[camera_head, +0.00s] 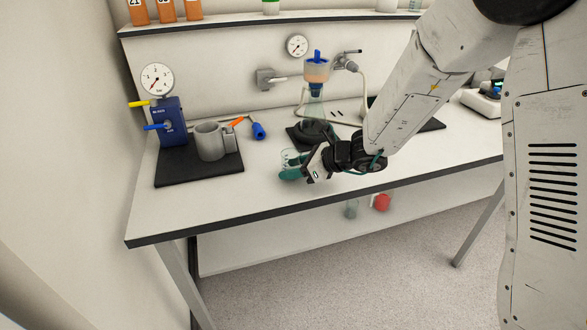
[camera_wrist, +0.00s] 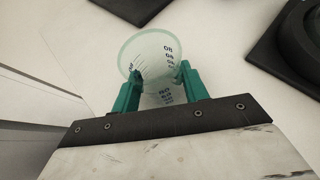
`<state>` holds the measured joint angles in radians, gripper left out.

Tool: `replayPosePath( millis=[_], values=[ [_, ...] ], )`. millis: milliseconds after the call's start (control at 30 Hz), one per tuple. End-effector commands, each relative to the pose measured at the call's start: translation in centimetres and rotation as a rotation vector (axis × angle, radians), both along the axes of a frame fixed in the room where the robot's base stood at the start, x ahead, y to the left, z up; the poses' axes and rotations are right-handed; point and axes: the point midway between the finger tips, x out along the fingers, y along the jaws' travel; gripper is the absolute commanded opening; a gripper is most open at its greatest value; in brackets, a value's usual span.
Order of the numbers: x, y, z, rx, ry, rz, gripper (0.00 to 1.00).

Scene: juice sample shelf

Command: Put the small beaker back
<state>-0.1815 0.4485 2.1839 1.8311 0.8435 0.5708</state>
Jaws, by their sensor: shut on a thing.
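The small beaker (camera_wrist: 152,47) is clear with dark graduation marks, and it sits between the teal fingers of my gripper (camera_wrist: 158,82) in the wrist view. In the head view my gripper (camera_head: 301,170) is over the front part of the white bench, shut on the beaker (camera_head: 291,158). The beaker looks empty. I cannot tell whether its base touches the bench top. The fingers hide part of its sides.
A grey mug-like vessel (camera_head: 210,141) and a blue gauge device (camera_head: 172,122) stand on a black mat (camera_head: 200,173) to the left. A filter flask (camera_head: 314,110) stands behind my gripper. Orange bottles (camera_head: 166,10) line the upper shelf (camera_head: 225,24). The front left bench top is clear.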

Motion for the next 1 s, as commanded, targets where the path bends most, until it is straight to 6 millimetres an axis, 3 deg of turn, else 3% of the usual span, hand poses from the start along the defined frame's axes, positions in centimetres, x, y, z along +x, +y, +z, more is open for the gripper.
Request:
replayPosePath(
  millis=[400,433,500,867,1000],
  values=[
    [0.0,0.0,-0.6,0.001,-0.001,0.0,0.2],
    [0.0,0.0,-0.7,0.001,-0.001,0.0,0.47],
    [0.0,0.0,-0.6,0.001,-0.001,0.0,0.66],
    [0.0,0.0,-0.2,0.001,-0.004,0.001,0.66],
    [-0.6,-1.7,0.8,0.002,-0.004,-0.003,0.66]
  ],
)
